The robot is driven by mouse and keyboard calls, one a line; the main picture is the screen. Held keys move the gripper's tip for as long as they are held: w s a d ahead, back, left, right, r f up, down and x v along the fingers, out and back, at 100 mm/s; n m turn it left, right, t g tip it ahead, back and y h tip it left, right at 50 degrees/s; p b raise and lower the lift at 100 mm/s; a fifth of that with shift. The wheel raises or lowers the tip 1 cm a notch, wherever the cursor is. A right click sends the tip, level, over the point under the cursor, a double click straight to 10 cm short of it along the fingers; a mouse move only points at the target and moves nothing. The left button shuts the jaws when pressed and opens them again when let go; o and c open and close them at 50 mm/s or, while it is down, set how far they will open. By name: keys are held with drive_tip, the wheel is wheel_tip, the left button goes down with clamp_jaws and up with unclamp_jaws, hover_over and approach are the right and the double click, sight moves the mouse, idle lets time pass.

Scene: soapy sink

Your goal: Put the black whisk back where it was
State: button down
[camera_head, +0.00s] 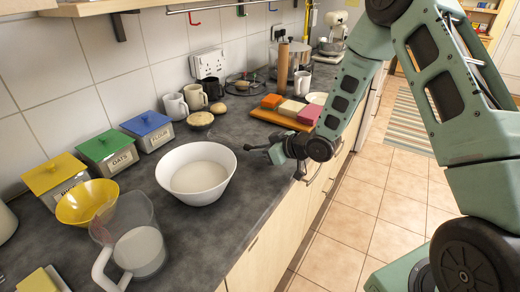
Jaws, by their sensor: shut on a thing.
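My gripper (272,151) is over the front part of the dark worktop, to the right of the large white bowl and apart from it. It is shut on a thin dark thing, which I take to be the black whisk (249,147); a short dark piece of it sticks out to the left toward the bowl. The rest of the whisk is hidden or too small to make out. The white bowl (168,168) holds a pale liquid.
A yellow bowl (86,203) and a clear jug (127,219) stand at the front left. Lidded canisters, including a blue-topped one (147,124), line the wall. Behind my gripper is a wooden board (268,117) with coloured blocks. The worktop (205,232) before the white bowl is clear.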

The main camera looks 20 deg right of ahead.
drive_tip(key=shift+f+b, duration=0.55)
drive_tip(key=shift+f, duration=0.1)
drive_tip(key=c, duration=1.3)
unclamp_jaws()
drive_tip(key=shift+o, duration=0.2)
drive_tip(key=b+v, duration=0.1)
drive_tip(key=v, duration=1.6)
drive_tip(key=s+a+g+h, duration=0.3)
drive_tip(key=a+g+h, duration=0.15)
drive_tip(key=a, duration=0.55)
drive_tip(key=s+a+r+g, duration=0.1)
drive_tip(key=s+a+g, duration=0.1)
drive_tip(key=s, duration=0.5)
drive_tip(key=s+a+r+g+h, duration=0.1)
drive_tip(key=s+a, duration=0.3)
drive_tip(key=s, duration=0.3)
drive_tip(key=s+a+r+g+h, duration=0.1)
drive_tip(key=s+a+r+g, duration=0.1)
drive_tip(key=s, duration=0.5)
drive_tip(key=shift+a+g, duration=0.35)
drive_tip(key=shift+a, duration=0.45)
